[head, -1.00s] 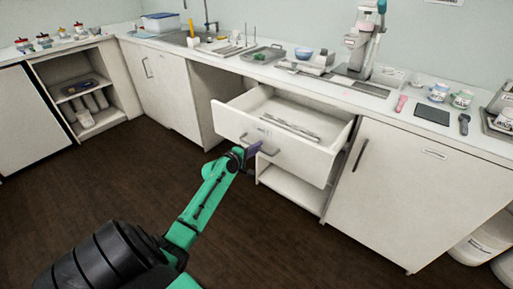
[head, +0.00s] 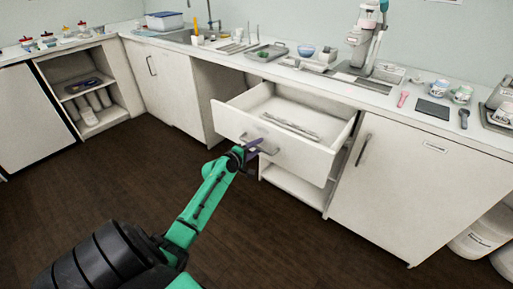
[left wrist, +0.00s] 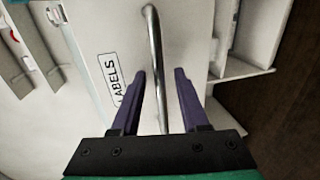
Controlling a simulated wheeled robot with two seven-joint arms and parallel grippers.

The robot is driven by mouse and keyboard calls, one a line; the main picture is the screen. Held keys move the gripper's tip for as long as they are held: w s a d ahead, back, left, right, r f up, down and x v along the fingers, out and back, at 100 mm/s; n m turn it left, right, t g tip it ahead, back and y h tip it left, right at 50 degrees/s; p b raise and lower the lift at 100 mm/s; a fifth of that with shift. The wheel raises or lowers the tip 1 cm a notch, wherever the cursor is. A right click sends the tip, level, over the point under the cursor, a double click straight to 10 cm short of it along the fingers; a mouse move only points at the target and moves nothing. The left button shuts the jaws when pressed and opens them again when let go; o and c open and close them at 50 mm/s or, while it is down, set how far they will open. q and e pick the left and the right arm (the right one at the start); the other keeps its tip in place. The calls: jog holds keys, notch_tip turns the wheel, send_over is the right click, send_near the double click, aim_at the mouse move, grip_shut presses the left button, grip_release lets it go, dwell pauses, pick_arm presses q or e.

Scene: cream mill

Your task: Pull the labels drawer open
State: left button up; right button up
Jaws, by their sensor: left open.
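The labels drawer (head: 285,145) stands pulled out from the counter in the head view, with white strips lying inside it. Its front panel (left wrist: 200,25) carries a "LABELS" tag (left wrist: 117,82) in the left wrist view. The metal bar handle (left wrist: 154,50) runs between the two purple fingers of my left gripper (left wrist: 160,80). The fingers are apart, with a gap visible on each side of the bar. In the head view my left gripper (head: 254,148) is at the drawer front, by the handle. My right gripper is not in view.
A closed cabinet door (head: 415,185) stands right of the drawer, and an open shelf (head: 292,185) lies below it. The countertop (head: 330,80) holds a tray, a bowl, a machine and cups. Dark floor (head: 100,190) in front is clear.

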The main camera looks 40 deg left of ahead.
pick_arm(q)
jog(key=v, duration=1.4)
jog(key=shift+s, duration=0.3)
